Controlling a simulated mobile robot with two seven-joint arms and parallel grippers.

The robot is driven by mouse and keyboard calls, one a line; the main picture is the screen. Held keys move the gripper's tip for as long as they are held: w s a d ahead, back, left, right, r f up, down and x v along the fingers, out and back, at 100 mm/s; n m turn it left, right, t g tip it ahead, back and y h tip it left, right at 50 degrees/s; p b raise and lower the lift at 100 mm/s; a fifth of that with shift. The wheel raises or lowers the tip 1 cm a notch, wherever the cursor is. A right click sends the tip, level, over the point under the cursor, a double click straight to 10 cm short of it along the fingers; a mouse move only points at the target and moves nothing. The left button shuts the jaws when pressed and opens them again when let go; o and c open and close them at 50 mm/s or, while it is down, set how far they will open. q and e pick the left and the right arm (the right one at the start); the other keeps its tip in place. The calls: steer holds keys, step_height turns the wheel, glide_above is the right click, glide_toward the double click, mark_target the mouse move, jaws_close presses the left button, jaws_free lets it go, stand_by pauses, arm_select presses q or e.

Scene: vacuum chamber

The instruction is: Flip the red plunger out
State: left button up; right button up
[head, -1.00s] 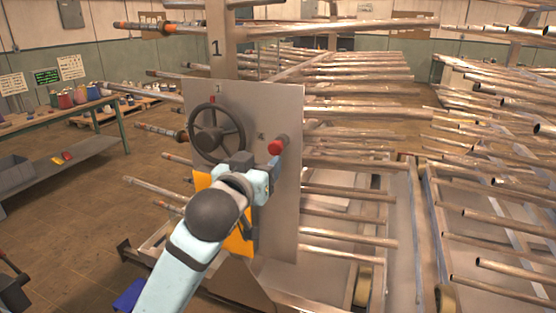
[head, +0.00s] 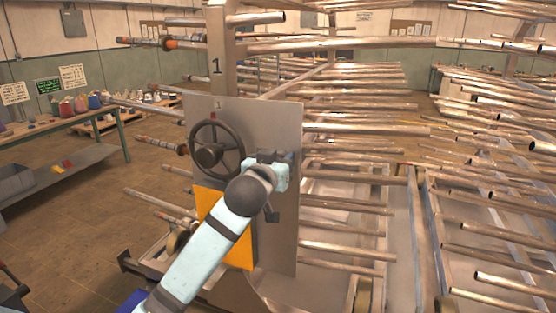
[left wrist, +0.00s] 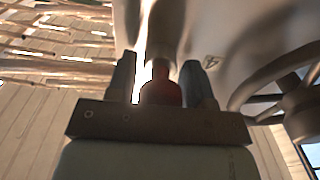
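The red plunger (left wrist: 160,88) shows in the left wrist view on a grey shaft, between the two fingers of my left gripper (left wrist: 158,64). There is a visible gap beside the plunger on each side, so the fingers look open around it. In the head view my left gripper (head: 272,160) is at the right part of the grey panel (head: 282,235), and it hides the plunger there. My right gripper is not in view.
A dark handwheel (head: 217,150) is on the panel, just left of my gripper. An orange plate (head: 239,257) is below it. Racks of metal pipes (head: 350,210) fill the right side. A workbench (head: 60,125) stands at the left, with open floor before it.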

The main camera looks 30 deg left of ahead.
arm_select(q)
jaws_close()
steer(key=shift+p+v, duration=0.45)
steer(key=shift+v, duration=0.9)
steer(key=shift+w, duration=0.1)
steer(key=shift+o, duration=1.7)
jaws_free()
steer(key=p+v, duration=0.8)
steer(key=v, duration=0.6)
